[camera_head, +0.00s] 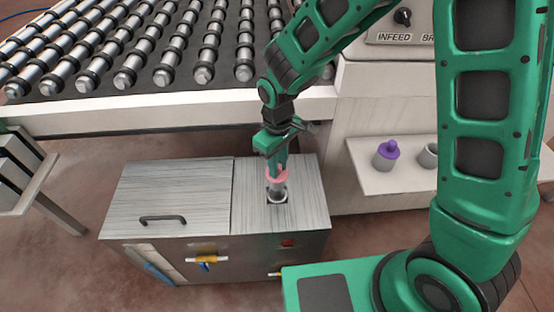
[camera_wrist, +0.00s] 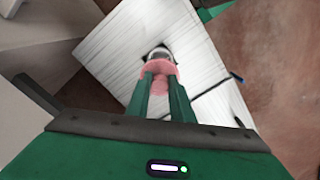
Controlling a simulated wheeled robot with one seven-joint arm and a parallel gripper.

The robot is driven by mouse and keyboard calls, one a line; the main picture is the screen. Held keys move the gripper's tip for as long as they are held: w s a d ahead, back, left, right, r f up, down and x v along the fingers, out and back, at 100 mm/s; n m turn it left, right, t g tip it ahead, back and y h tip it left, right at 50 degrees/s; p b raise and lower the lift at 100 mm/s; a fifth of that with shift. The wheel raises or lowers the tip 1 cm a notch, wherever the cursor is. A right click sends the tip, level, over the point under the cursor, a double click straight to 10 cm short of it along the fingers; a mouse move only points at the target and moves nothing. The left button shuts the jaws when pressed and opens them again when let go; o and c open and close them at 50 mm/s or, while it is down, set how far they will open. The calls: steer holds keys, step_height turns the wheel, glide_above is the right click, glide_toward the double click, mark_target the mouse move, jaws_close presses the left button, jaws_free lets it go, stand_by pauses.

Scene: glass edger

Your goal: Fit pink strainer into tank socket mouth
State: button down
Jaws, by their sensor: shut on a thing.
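The pink strainer (camera_head: 278,177) is in my gripper (camera_head: 278,170), above the right part of the tank top. Its pink collar and a grey lower body show in the head view. The strainer (camera_wrist: 158,70) also shows in the wrist view, between the two green fingers of my gripper (camera_wrist: 160,88), which are shut on it. The tank socket mouth (camera_head: 277,197) is a dark-rimmed opening in the tank lid (camera_head: 305,190). The strainer's lower end is at or just over the mouth; I cannot tell how far it goes in. The strainer looks about upright.
A roller conveyor (camera_head: 150,60) lies behind the tank. The tank's left lid has a dark handle (camera_head: 162,219). A yellow-handled valve (camera_head: 207,260) is on its front.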

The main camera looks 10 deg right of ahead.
mark_target(278, 186)
steer(key=shift+f, duration=2)
steer(key=shift+f, duration=3.2)
steer(key=c, duration=1.5)
jaws_free()
steer(key=shift+r, duration=0.1)
step_height(278, 186, up, 10)
steer(key=shift+r, duration=0.25)
steer(key=shift+d, duration=0.1)
